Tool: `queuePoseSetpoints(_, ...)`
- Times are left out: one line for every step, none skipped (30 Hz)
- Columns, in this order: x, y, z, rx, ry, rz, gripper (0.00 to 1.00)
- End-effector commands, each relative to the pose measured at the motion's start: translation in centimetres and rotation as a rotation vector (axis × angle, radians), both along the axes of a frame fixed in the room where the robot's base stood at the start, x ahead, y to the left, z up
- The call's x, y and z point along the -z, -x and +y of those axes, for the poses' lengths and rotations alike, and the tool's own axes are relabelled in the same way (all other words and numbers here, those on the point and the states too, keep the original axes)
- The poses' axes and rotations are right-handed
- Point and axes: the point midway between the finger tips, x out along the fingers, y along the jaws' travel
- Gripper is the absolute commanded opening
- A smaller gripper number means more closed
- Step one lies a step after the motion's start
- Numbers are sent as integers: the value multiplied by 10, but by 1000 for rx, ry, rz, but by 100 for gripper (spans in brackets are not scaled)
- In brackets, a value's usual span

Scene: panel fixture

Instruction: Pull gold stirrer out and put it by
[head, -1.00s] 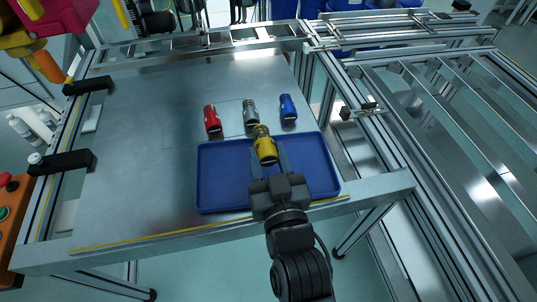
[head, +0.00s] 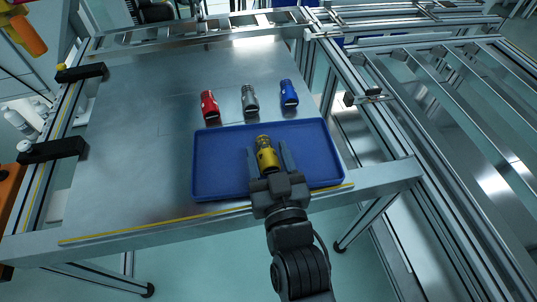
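The gold stirrer (head: 267,158), a short yellow-gold cylinder with a darker ridged end, is over the blue tray (head: 218,172), inside its outline. It appears to lie on the tray floor, its ridged end pointing away from me. My gripper (head: 269,157) reaches in from the front edge of the tray. Its two dark fingers stand apart on either side of the gold stirrer, with a narrow gap visible at each side, so it looks open. The near end of the stirrer is close to the palm.
Behind the tray stand a red cylinder (head: 209,105), a silver cylinder (head: 250,99) and a blue cylinder (head: 289,94) in a row on the metal table (head: 140,140). The table left of the tray is clear. Black clamps (head: 52,149) line the left edge.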

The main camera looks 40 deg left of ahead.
Motion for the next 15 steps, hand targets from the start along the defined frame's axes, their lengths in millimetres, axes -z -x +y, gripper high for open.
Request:
queuePoseSetpoints(0,0,0,0,0,0,61)
queuePoseSetpoints(0,0,0,0,0,0,64)
queuePoseSetpoints(0,0,0,0,0,0,68)
queuePoseSetpoints(0,0,0,0,0,0,70)
queuePoseSetpoints(0,0,0,0,0,0,72)
queuePoseSetpoints(0,0,0,0,0,0,72)
queuePoseSetpoints(0,0,0,0,0,0,72)
queuePoseSetpoints(0,0,0,0,0,0,72)
queuePoseSetpoints(0,0,0,0,0,0,72)
queuePoseSetpoints(1,0,0,0,1,1,72)
queuePoseSetpoints(1,0,0,0,1,1,72)
queuePoseSetpoints(1,0,-1,0,2,1,72)
queuePoseSetpoints(1,1,-2,0,2,1,72)
queuePoseSetpoints(1,2,-3,0,2,1,72)
queuePoseSetpoints(1,4,-6,0,3,1,72)
